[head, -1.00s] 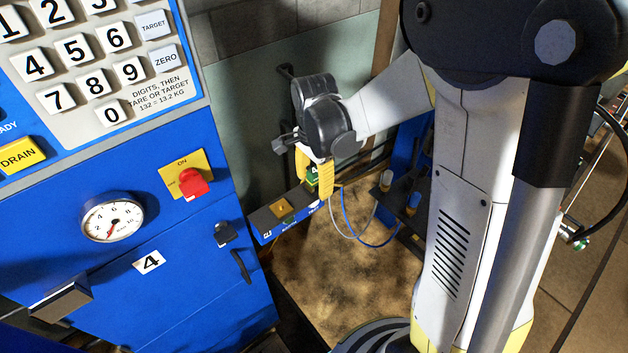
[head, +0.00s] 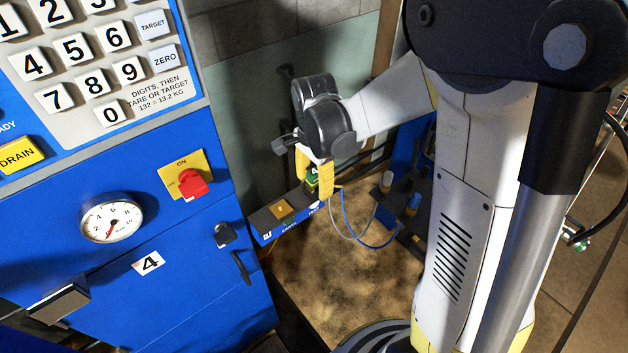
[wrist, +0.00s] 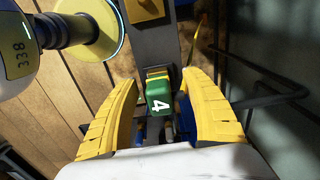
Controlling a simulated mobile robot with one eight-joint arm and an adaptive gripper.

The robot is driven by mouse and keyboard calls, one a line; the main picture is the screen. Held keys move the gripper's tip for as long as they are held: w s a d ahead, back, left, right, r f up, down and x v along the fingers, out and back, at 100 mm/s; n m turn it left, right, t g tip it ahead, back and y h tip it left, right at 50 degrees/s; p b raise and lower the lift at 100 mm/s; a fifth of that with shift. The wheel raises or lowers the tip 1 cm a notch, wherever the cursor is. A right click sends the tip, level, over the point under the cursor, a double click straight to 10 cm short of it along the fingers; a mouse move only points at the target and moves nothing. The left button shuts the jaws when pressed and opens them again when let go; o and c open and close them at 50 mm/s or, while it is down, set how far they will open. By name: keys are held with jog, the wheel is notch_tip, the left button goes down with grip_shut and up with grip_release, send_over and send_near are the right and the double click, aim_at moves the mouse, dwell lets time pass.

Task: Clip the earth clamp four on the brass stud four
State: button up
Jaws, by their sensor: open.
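The green earth clamp four (wrist: 158,98), with a white 4 and a yellow band at its far end, lies between the two yellow fingers of my gripper (wrist: 160,101) in the wrist view. My gripper is open, with a gap between the clamp and each finger. In the head view my gripper (head: 316,178) points down over the far end of the blue-fronted box, and the green clamp (head: 312,181) shows partly between the fingers. I cannot make out the brass stud four in either view.
The blue cabinet (head: 200,300), labelled 4, with gauge and red switch (head: 193,183), stands at left.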

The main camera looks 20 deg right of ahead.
aim_at(314, 171)
jog(key=shift+c, duration=0.5)
grip_shut()
jog(key=shift+r, duration=0.1)
jog(key=shift+r+p, duration=2.2)
jog(key=shift+r, duration=0.75)
